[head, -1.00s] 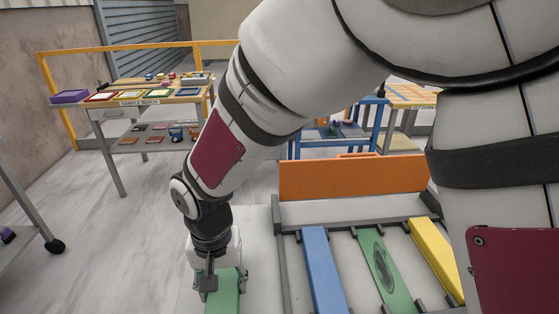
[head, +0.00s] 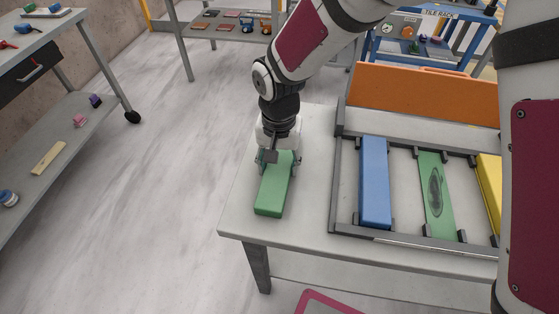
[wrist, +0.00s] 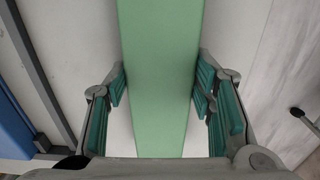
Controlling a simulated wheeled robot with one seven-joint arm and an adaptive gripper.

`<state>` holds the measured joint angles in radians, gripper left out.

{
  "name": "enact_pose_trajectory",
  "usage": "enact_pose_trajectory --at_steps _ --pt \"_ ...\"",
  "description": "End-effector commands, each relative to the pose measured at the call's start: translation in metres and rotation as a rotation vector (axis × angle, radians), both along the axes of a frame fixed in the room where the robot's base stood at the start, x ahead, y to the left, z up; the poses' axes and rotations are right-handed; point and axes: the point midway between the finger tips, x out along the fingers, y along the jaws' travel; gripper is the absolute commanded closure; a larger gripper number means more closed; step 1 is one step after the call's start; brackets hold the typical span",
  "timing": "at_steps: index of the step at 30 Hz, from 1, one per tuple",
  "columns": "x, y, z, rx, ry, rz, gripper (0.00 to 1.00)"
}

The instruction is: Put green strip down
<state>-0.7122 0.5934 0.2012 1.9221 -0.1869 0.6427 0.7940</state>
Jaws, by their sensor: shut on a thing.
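The green strip (head: 273,192) is a long plain block at the left side of the pale stone slab (head: 306,205). My gripper (head: 279,158) is shut on its far part, with the near end sticking out toward the camera. In the wrist view the green strip (wrist: 160,70) runs lengthwise between the teal finger pads, which press on both long sides. The strip looks level and on or very close to the slab; I cannot tell whether it touches. Its underside is hidden.
A grey rack (head: 334,190) stands right of the strip, holding a blue strip (head: 375,185), a green piece with a dark oval mark (head: 435,200) and a yellow strip (head: 489,188). An orange board (head: 420,92) stands behind. The slab's left edge is close to the strip.

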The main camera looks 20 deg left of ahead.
Motion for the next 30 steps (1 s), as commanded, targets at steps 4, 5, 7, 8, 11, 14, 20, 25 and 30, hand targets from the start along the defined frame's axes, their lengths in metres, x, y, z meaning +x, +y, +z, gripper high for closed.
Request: enact_pose_trajectory --at_steps 4,5,7,8,11,14,20,25,30 --pt "0.0 0.0 -0.001 0.0 0.001 0.0 0.3" --pt "0.0 0.0 -0.001 0.0 0.001 0.0 0.3" --pt "0.0 0.0 -0.001 0.0 0.001 0.0 0.3" --pt "0.0 0.0 -0.001 0.0 0.001 0.0 0.3" --pt "0.0 0.0 -0.001 0.0 0.0 0.0 0.3" --pt "0.0 0.0 0.001 0.0 0.0 0.0 0.3" --pt "0.0 0.001 0.024 0.004 -0.002 0.0 0.3" --pt "0.001 0.001 0.059 0.004 -0.003 -0.001 0.3" --pt "0.001 0.0 0.092 0.003 -0.003 0.0 0.3"
